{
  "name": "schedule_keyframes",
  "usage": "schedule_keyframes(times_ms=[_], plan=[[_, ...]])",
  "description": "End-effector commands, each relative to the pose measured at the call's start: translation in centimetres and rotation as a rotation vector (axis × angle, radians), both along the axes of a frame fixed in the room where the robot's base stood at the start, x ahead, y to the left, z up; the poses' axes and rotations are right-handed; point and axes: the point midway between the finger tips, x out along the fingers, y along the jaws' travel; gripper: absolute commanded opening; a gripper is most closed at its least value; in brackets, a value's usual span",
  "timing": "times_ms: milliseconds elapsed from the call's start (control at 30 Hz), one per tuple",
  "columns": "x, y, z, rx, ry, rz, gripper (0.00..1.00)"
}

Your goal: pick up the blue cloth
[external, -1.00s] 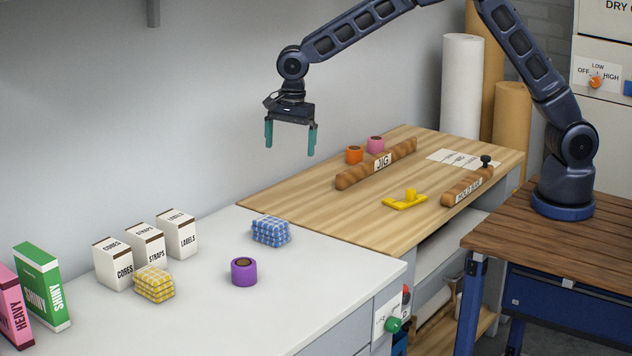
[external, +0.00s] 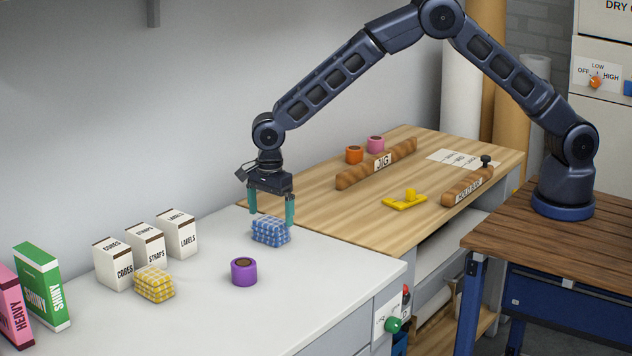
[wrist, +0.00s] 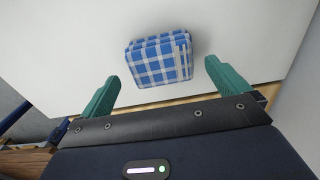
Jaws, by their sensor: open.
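The blue cloth (external: 270,231) is a folded blue-and-white checked bundle on the white counter, near the edge of the wooden worktop. My gripper (external: 271,218) is open with its teal fingers pointing down, just above the cloth in the external view. In the wrist view the cloth (wrist: 159,60) lies ahead of the two spread fingertips (wrist: 162,80), roughly centred between them and partly beyond their tips. The fingers do not grip it. Whether a fingertip touches it cannot be told.
A yellow checked cloth (external: 154,284) and white boxes (external: 145,246) are to the left. The wooden worktop (external: 330,212) holds wooden bars, a yellow piece and small rolls.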

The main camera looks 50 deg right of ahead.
Motion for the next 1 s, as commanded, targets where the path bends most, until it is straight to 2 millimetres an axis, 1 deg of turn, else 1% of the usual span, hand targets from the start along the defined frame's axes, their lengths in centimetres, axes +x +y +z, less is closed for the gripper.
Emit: schedule_keyframes(times_ms=[167, 400, 500, 733, 767, 800, 967, 1000], plan=[[0.1, 0.1, -0.9, 0.001, -0.001, 0.001, 1.00], [0.2, 0.1, -4.1, 0.001, 0.000, -0.001, 1.00], [0.2, 0.2, -5.1, 0.001, 0.000, 0.000, 1.00], [0.2, 0.2, -5.3, 0.001, -0.001, 0.001, 1.00], [0.2, 0.2, -5.3, 0.001, -0.001, 0.001, 0.98], [0.2, 0.2, -5.3, 0.001, -0.001, 0.001, 0.90], [0.2, 0.2, -5.3, 0.001, -0.001, 0.001, 0.59], [0.2, 0.2, -5.3, 0.001, -0.001, 0.001, 0.58]])
